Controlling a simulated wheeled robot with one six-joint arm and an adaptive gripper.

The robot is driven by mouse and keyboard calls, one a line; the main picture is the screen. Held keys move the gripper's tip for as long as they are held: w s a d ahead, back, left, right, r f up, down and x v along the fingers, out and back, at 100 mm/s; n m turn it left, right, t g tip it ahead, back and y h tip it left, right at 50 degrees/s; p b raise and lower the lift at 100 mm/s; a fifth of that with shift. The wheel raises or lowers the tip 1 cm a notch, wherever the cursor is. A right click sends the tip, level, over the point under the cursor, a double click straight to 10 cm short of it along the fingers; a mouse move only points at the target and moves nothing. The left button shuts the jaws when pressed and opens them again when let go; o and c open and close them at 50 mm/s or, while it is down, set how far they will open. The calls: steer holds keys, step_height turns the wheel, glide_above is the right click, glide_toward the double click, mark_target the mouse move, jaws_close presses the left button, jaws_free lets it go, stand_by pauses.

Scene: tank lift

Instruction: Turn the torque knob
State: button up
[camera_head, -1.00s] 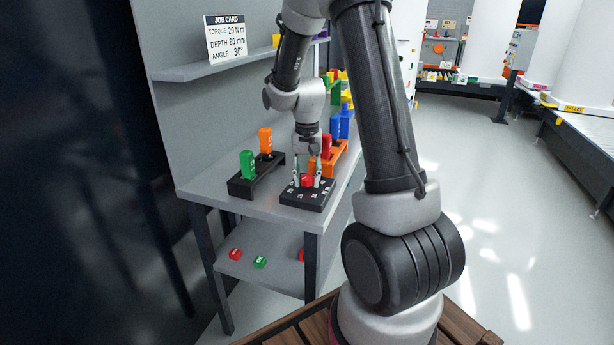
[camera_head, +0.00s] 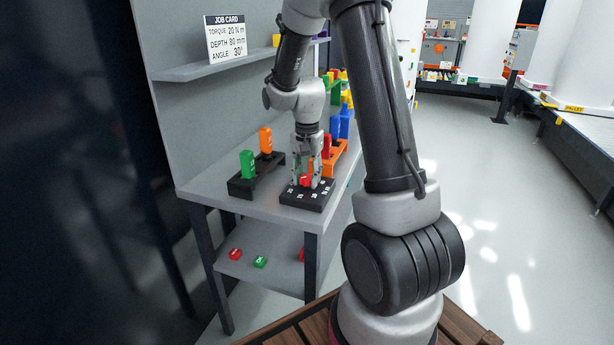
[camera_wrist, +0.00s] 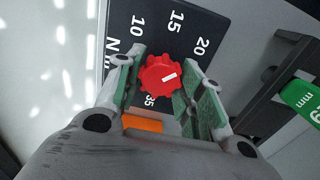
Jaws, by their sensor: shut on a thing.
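The red torque knob (camera_wrist: 157,72) sits on a black dial plate (camera_wrist: 185,22) with white numbers; 10, 15, 20 and 35 are readable in the wrist view. The knob's white mark points to the right, below the 20; the number there is hidden by a finger. My gripper (camera_wrist: 166,66) is shut on the knob, one finger on each side. In the head view my gripper (camera_head: 305,180) points down over the plate (camera_head: 308,200), with the red knob (camera_head: 306,181) between its fingers. A job card (camera_head: 227,38) on the shelf reads torque 20 N m.
A black holder with green (camera_head: 247,164) and orange (camera_head: 266,140) blocks stands left of the plate. An orange holder (camera_head: 340,153) with red and blue pieces stands close behind the gripper. Red and green pieces lie on the lower shelf (camera_head: 278,272).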

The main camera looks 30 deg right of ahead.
mark_target(307, 177)
steer(key=o, duration=1)
step_height(307, 177, up, 12)
stand_by(0.4)
